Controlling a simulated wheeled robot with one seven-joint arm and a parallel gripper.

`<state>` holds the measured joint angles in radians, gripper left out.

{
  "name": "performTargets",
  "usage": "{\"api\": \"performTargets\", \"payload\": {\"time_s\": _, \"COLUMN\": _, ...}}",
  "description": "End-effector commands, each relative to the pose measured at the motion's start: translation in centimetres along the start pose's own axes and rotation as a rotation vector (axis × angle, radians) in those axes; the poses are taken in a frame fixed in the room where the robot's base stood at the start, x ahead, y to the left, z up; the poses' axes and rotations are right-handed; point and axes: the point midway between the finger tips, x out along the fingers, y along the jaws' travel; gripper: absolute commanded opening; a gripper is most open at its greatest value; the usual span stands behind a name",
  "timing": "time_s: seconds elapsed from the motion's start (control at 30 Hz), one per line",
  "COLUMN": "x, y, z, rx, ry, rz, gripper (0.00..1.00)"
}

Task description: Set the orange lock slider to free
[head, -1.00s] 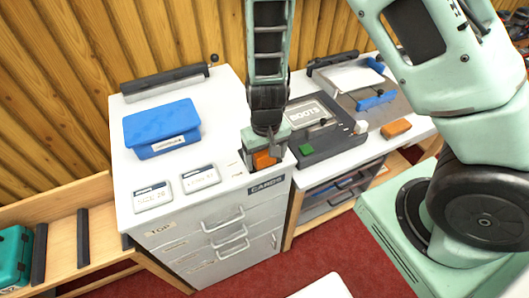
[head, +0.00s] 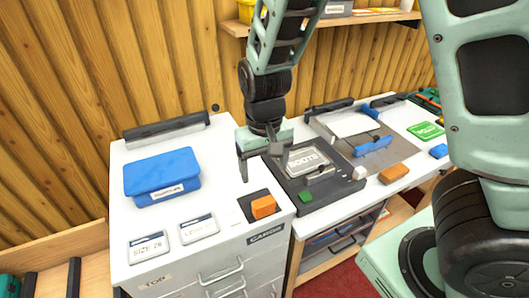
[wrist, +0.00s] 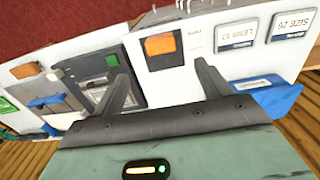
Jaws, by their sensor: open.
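The orange lock slider (head: 263,206) is a small block on a dark plate (head: 250,199) at the front right corner of the white cabinet top. It sits toward the front edge of the plate, leaving dark surface bare behind it. The slider also shows in the wrist view (wrist: 160,44), beyond the fingertips. A small label lies beside the plate, too small to read. My gripper (head: 264,168) is open and empty, above and behind the slider, with a clear gap. In the wrist view both fingers (wrist: 160,72) are spread apart.
A blue box (head: 162,178) and two label cards (head: 199,229) lie on the cabinet top (head: 125,220), left of the slider. A dark fixture marked BOOTS (head: 310,162) with a green block (head: 305,196) stands at the right. An orange block (head: 393,173) lies farther right.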

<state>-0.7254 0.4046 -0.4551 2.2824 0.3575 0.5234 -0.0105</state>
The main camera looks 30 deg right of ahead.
Motion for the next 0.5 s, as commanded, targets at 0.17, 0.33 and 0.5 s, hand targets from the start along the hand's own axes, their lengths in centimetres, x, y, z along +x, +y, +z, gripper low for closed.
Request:
{"api": "performTargets", "payload": {"time_s": 0.17, "x": -2.5, "y": -0.1, "z": -0.1, "rx": -0.001, "ry": 0.002, "rz": -0.002, "gripper": 0.76}}
{"api": "performTargets", "payload": {"time_s": 0.33, "x": -3.3, "y": 0.0, "z": 0.0, "rx": 0.001, "ry": 0.000, "rz": 0.000, "gripper": 0.76}}
{"api": "performTargets", "payload": {"time_s": 0.5, "x": -3.4, "y": 0.0, "z": 0.0, "rx": 0.001, "ry": 0.000, "rz": 0.001, "gripper": 0.76}}
